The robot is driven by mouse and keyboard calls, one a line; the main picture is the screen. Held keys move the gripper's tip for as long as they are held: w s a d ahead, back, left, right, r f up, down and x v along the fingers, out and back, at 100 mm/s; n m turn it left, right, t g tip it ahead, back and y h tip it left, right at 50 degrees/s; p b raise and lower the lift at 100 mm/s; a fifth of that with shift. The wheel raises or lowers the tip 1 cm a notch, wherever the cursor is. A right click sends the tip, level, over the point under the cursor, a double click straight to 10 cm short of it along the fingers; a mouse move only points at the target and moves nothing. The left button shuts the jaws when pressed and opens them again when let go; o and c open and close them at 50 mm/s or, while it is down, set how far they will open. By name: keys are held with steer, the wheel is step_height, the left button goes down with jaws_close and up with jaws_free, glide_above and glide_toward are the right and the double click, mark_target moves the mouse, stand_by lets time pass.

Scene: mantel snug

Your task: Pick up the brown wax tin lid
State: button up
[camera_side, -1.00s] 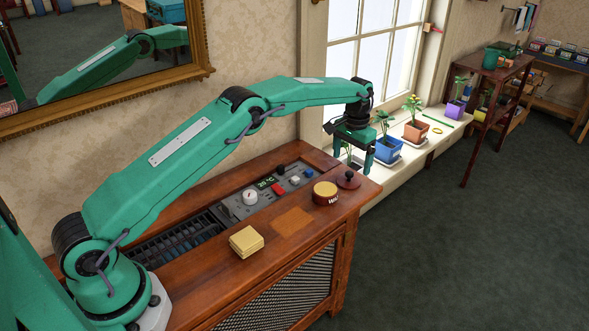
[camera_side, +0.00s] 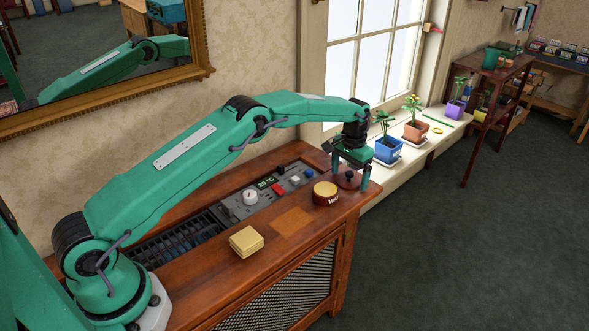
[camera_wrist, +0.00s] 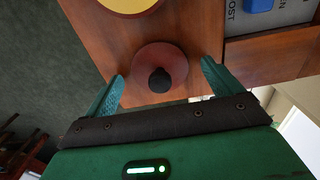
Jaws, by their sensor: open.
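The brown wax tin lid (camera_side: 346,181) is a round, reddish-brown disc with a dark knob, lying on the wooden cabinet top near its far right end. It also shows in the wrist view (camera_wrist: 174,61), where its knob (camera_wrist: 160,80) faces the camera. My gripper (camera_side: 350,178) is open above and around the lid. In the wrist view my gripper's fingers (camera_wrist: 160,80) stand on either side of the lid, with a gap on each side. The wax tin (camera_side: 325,193), round with a yellow top and a dark red labelled side, stands beside the lid, nearer the base.
A control panel (camera_side: 272,189) with knobs and buttons is set into the cabinet top (camera_side: 262,234). A yellow block-like stack (camera_side: 246,241) lies near the front edge. A blue flower pot (camera_side: 389,150) and others stand on the windowsill (camera_side: 441,133) beyond.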

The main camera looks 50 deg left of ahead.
mark_target(350, 172)
stand_by(0.3)
steer(key=c, duration=1.1)
steer(key=shift+o, duration=0.2)
steer(key=shift+r, duration=0.2)
steer(key=shift+r, duration=1.35)
steer(key=s+d+r, duration=0.6)
steer(key=d+r, duration=0.2)
steer(key=d, duration=0.2)
steer(key=s+a, duration=0.1)
steer(key=a, duration=0.2)
steer(key=s+a, duration=0.1)
steer(key=a, duration=0.2)
steer(key=s+a+f, duration=0.1)
steer(key=s+a, duration=0.1)
steer(key=a, duration=0.2)
